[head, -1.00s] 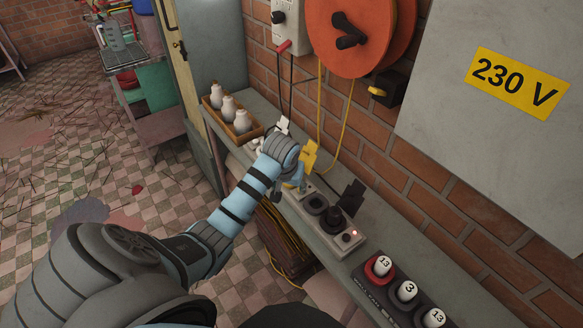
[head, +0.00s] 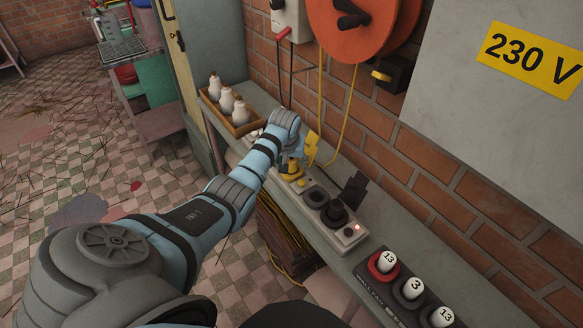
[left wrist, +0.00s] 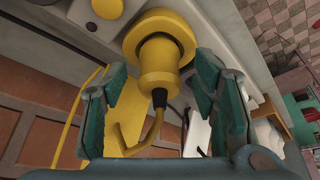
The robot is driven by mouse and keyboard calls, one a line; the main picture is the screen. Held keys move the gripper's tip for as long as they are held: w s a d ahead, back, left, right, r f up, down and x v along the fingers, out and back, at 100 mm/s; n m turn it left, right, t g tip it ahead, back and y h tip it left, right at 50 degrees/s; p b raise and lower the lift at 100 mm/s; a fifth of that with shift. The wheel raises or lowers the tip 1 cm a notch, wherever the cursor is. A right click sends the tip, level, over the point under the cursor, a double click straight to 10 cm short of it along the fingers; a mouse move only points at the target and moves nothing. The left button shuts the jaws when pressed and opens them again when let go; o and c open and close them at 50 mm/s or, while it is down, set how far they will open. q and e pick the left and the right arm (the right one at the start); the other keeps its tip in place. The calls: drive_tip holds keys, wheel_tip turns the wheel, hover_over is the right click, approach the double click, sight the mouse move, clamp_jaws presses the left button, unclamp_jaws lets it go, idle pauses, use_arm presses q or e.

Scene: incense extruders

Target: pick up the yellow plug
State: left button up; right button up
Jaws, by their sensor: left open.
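The yellow plug (head: 292,175) sits at the far end of the power strip (head: 349,240) on the shelf, partly hidden by my left gripper in the head view. In the left wrist view the plug (left wrist: 158,62) is upside down in the picture, with its cord curving from its narrow end. My left gripper (left wrist: 162,78) is open, with one green-grey finger on each side of the plug. In the head view the left gripper (head: 291,157) is right by the plug. My right gripper is not in view.
A black plug (head: 335,212) sits in the same strip. Yellow (head: 312,146) and black (head: 354,191) bolt-shaped tags stand behind. A wooden tray (head: 243,127) of white bottles lies farther along; a numbered block (head: 413,292) is nearer. The brick wall (head: 420,190) borders the shelf.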

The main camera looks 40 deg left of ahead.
use_arm(q)
drive_tip(key=shift+r, duration=0.1)
drive_tip(key=c, duration=1.3)
